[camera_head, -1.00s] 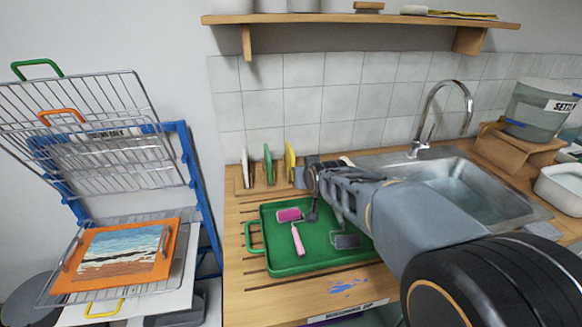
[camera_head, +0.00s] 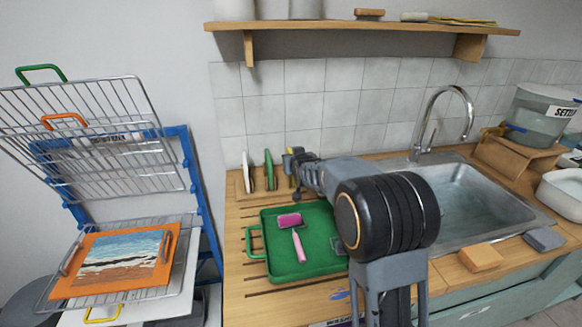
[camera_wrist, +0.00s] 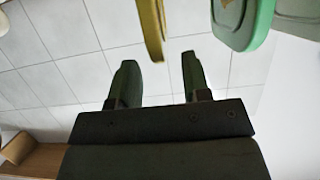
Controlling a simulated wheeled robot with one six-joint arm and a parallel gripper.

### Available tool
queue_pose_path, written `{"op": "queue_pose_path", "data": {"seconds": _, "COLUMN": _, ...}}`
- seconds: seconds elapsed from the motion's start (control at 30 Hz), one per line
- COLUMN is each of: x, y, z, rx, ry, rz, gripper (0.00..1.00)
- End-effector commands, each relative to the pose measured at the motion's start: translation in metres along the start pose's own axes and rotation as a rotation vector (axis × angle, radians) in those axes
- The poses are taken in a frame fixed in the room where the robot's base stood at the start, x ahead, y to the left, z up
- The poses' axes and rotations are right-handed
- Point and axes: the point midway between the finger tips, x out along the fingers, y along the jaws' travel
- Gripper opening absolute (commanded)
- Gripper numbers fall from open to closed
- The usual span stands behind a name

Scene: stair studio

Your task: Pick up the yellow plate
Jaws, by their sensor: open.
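The yellow plate (camera_wrist: 152,28) stands on edge, seen nearly edge-on in the wrist view, its end in line with the gap between my fingers. My gripper (camera_wrist: 157,62) is open, with one finger on each side of that line and nothing held. In the head view my gripper (camera_head: 297,160) is at the plate row by the tiled wall and hides most of the yellow plate. I cannot tell whether a finger touches it. The green plate (camera_wrist: 240,22) stands beside it, close to the right finger in the wrist view. A white plate (camera_head: 247,172) stands further left.
A green tray (camera_head: 275,265) with a pink roller (camera_head: 295,230) lies below my arm on the wooden counter. The sink (camera_head: 465,205) and tap (camera_head: 440,110) are to the right. A wooden shelf (camera_head: 360,27) hangs above. A wire rack (camera_head: 90,130) stands left.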

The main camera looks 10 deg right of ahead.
Motion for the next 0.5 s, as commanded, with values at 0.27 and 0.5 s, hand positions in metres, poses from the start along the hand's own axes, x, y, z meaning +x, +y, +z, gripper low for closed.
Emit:
{"op": "queue_pose_path", "data": {"seconds": 0.27, "x": 0.035, "y": 0.000, "z": -0.001, "rx": 0.000, "ry": -0.002, "rz": 0.000, "gripper": 0.44}}
{"op": "queue_pose_path", "data": {"seconds": 0.5, "x": 0.047, "y": 0.000, "z": -0.001, "rx": 0.000, "ry": 0.000, "rz": 0.000, "gripper": 0.44}}
